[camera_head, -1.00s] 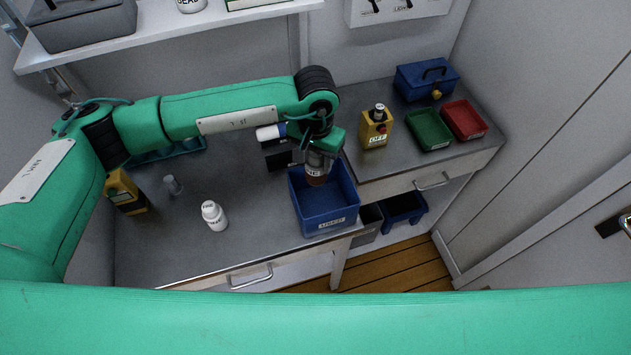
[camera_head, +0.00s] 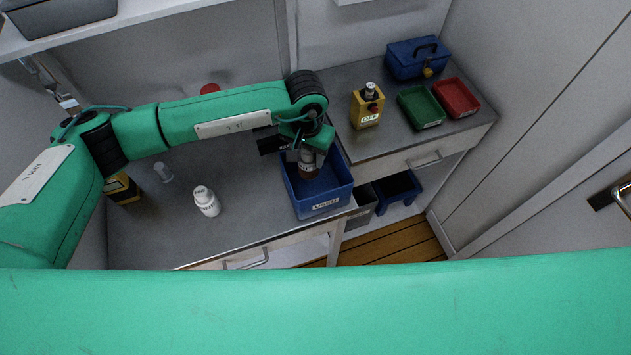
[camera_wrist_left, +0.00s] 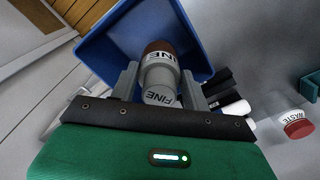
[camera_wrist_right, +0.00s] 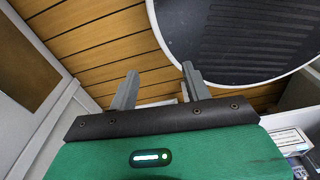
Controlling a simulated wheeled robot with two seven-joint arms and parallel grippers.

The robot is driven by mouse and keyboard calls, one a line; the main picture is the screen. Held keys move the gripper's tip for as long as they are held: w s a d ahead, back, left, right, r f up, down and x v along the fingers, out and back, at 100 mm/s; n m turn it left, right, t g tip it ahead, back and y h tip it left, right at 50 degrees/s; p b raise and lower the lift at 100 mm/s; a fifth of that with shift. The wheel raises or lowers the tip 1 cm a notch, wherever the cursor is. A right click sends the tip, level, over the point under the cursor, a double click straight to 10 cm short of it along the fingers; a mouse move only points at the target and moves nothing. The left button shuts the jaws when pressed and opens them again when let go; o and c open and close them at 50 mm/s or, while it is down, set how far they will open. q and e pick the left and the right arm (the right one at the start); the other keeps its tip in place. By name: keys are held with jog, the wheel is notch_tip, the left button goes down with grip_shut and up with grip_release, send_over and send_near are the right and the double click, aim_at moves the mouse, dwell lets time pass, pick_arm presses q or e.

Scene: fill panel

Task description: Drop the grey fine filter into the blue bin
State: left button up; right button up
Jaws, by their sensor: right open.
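The grey fine filter (camera_head: 308,162) has a brown end and a "FINE" label, clear in the left wrist view (camera_wrist_left: 160,85). My left gripper (camera_head: 308,150) points down over the blue bin (camera_head: 322,205), which is labelled "USED". Its fingers (camera_wrist_left: 160,85) sit on both sides of the filter, close against it, and hold it. The filter's brown end points into the bin's opening; how far it is above the floor of the bin cannot be told. My right gripper (camera_wrist_right: 160,85) is open and empty above the wooden floor, outside the head view.
A white bottle (camera_head: 206,203) and a small clear container (camera_head: 163,172) stand left of the bin. On the right counter are a yellow box marked "OFF" (camera_head: 367,108), green (camera_head: 421,107) and red (camera_head: 456,98) trays, and a blue toolbox (camera_head: 418,60).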

pick_arm(q)
jog(key=o, duration=0.4)
jog(key=shift+o, duration=0.2)
pick_arm(e)
jog(key=shift+s+d, duration=0.35)
jog(key=shift+d, duration=0.2)
pick_arm(q)
jog(key=shift+r, duration=0.3)
notch_tip(320, 180, up, 13)
jog(key=b, duration=0.5)
jog(key=shift+r+b, duration=0.15)
jog(key=shift+b, duration=0.25)
pick_arm(e)
jog(key=f, duration=0.5)
jog(key=shift+w+a+f, duration=0.2)
jog(key=shift+a+f, duration=0.1)
jog(key=shift+f, duration=0.1)
jog(key=shift+d, duration=0.2)
